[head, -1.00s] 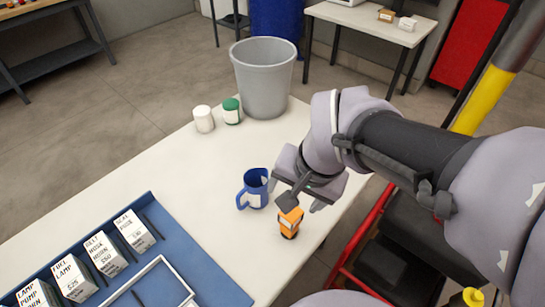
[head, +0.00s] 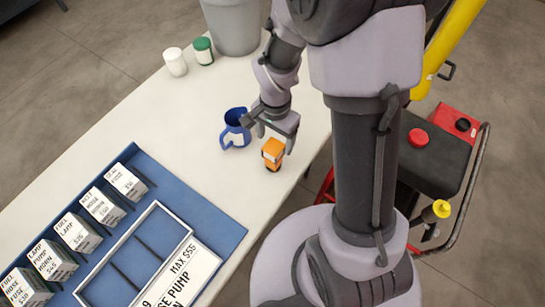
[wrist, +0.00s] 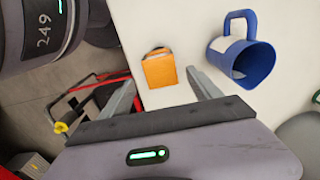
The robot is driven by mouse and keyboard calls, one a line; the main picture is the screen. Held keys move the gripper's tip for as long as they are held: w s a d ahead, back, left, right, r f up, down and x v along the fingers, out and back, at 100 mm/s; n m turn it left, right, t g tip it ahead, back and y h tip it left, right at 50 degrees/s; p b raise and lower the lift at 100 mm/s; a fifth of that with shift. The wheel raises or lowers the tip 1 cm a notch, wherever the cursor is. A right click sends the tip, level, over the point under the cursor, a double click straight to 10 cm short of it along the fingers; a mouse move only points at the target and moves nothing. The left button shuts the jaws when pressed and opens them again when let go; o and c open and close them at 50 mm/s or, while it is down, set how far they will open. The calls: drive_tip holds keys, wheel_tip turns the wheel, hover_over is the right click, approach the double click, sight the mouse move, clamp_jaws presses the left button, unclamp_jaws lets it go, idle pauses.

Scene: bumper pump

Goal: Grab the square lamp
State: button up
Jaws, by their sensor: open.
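A small orange block with a dark base, which looks like the square lamp (head: 272,154), stands upright on the white table (head: 190,115) near its right edge. In the wrist view the lamp (wrist: 160,69) appears between my two fingertips, with its flat orange face in full sight. My gripper (head: 275,141) is open and empty, pointing down just above and behind the lamp in the head view.
A blue mug (head: 235,131) stands close left of the lamp. White (head: 175,62) and green (head: 203,51) canisters and a grey bin (head: 232,25) are behind. A blue tray (head: 200,220) with several labelled blocks lies front left. A red-and-black cart (head: 440,165) stands right.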

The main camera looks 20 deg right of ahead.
sight(274, 152)
drive_tip(key=f+b, duration=0.1)
drive_tip(key=f, duration=0.3)
drive_tip(key=f+b, duration=0.2)
drive_tip(key=f, duration=0.1)
drive_tip(key=shift+a+f+b, duration=0.2)
drive_tip(key=shift+f+b, duration=0.1)
drive_tip(key=shift+f, duration=0.05)
drive_tip(key=shift+r, duration=0.15)
clamp_jaws()
